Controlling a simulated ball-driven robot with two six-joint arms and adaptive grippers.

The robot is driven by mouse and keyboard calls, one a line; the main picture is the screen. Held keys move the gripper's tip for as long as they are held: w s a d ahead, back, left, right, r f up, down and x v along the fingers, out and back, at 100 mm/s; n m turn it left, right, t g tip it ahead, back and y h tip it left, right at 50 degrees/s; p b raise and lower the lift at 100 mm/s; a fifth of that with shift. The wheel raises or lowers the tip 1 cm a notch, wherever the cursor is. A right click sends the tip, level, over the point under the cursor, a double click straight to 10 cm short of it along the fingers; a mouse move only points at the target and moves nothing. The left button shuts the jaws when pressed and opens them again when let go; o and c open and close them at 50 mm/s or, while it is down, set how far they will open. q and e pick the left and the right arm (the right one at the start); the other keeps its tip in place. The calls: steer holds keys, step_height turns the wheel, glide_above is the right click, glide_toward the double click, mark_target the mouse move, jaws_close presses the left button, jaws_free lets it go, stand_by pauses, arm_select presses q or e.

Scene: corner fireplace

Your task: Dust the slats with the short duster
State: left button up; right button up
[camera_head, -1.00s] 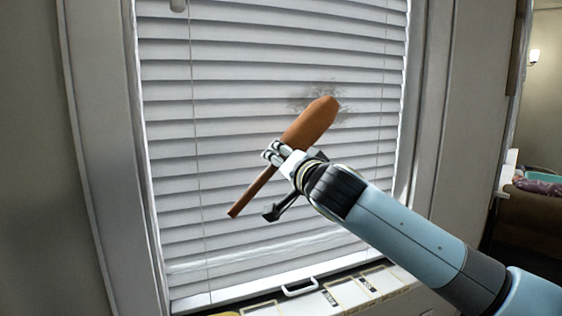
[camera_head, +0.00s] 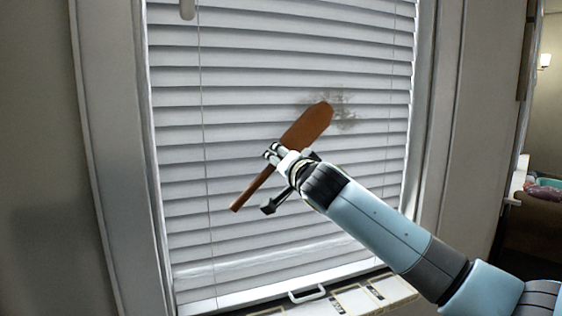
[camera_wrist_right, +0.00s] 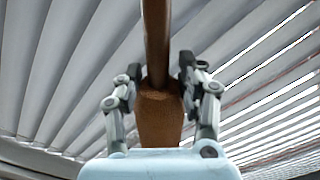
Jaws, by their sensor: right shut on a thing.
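The short duster (camera_head: 307,127) is orange-brown, with a wide flat head and a thin handle pointing down-left. My right gripper (camera_head: 272,154) is shut on it, around where the handle meets the head. In the right wrist view the duster (camera_wrist_right: 160,118) runs between the two fingers of the gripper (camera_wrist_right: 160,85). The window slats (camera_head: 260,70) are white and horizontal. A grey dust smudge (camera_head: 347,108) lies on them, beside and partly behind the tip of the duster head. I cannot tell if the head touches the slats. My left gripper is not in view.
A white window frame (camera_head: 120,190) borders the blinds. A brown sofa (camera_head: 535,225) shows at the far right.

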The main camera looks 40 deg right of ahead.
steer(key=shift+b+x, duration=0.4)
steer(key=shift+x, duration=0.85)
stand_by(0.3)
